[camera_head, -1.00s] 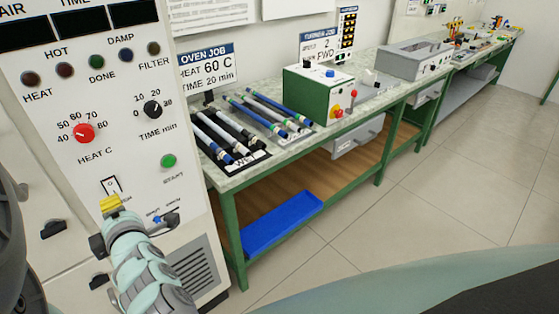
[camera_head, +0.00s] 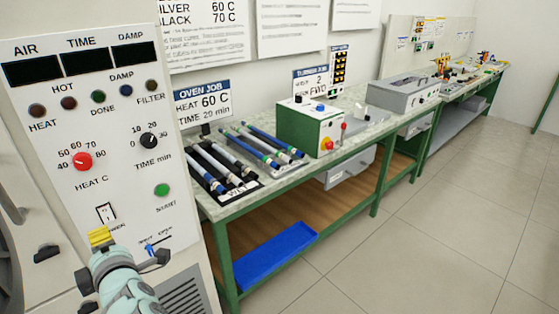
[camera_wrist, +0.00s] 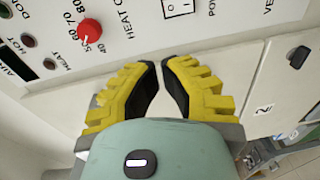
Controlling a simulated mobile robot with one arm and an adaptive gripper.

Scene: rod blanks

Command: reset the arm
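My gripper (camera_head: 100,236) is in front of the lower part of the white oven panel (camera_head: 100,130), just below the power switch (camera_head: 105,212). In the wrist view my gripper (camera_wrist: 160,68) has yellow fingers with black pads drawn close together, with only a thin gap and nothing seen between them. The wrist view also shows the red heat knob (camera_wrist: 90,31) to the left of the fingers and the power switch (camera_wrist: 178,6) beyond them. I cannot tell how far the fingertips are from the panel.
A green bench (camera_head: 268,192) runs to the right, carrying rods on racks (camera_head: 215,165), a green control box (camera_head: 311,128) and a grey machine (camera_head: 402,92). A blue tray (camera_head: 275,255) lies on its lower shelf. The tiled floor (camera_head: 430,240) at right is clear.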

